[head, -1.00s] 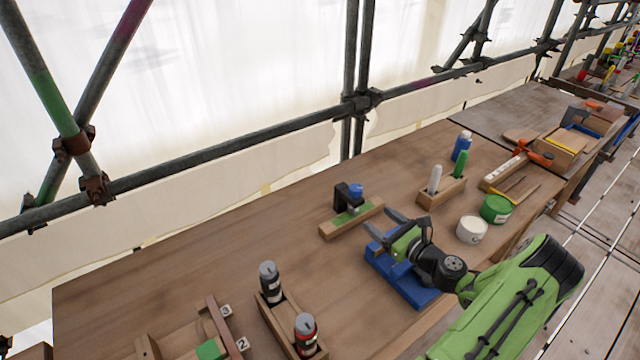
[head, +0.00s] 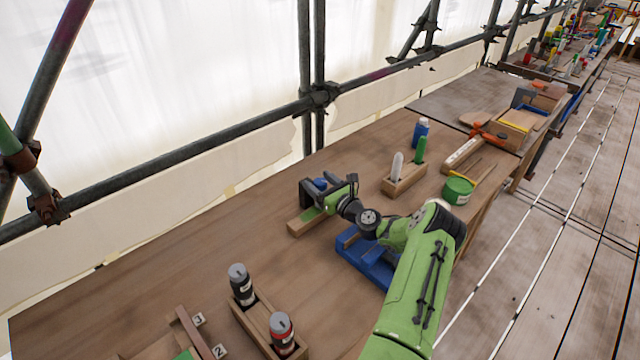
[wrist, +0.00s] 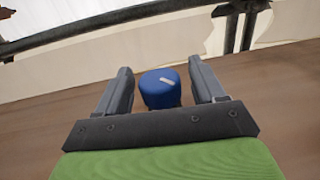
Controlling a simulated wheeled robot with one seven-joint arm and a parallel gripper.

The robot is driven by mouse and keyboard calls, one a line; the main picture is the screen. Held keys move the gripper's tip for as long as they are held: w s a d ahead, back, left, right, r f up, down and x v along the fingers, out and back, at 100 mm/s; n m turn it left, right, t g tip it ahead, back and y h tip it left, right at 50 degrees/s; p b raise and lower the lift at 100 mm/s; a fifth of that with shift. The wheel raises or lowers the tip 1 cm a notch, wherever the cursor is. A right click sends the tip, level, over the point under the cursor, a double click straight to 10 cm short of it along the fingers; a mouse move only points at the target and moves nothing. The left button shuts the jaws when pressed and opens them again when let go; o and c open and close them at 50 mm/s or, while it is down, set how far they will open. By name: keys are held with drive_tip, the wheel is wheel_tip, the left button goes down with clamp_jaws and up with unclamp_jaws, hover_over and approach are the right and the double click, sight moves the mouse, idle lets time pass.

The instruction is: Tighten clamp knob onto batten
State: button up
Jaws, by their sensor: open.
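The clamp knob (wrist: 160,88) is blue with a pale mark on its top. In the wrist view it sits between the two open fingers of my gripper (wrist: 163,90), with a small gap visible on each side. In the head view the knob (head: 320,183) shows next to my gripper (head: 331,187), partly hidden by it. The batten (head: 298,226) is a wooden strip with a green patch, lying on the bench under my gripper. The black clamp body is mostly hidden behind my gripper.
A blue stand (head: 352,252) sits below my arm. A rack with two bottles (head: 281,333) is in front. Bare bench lies left.

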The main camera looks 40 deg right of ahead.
drive_tip(key=c, duration=1)
drive_tip(key=shift+a+m+h+p, duration=0.1)
drive_tip(key=shift+m+h+p, duration=0.3)
drive_tip(key=shift+h, duration=0.2)
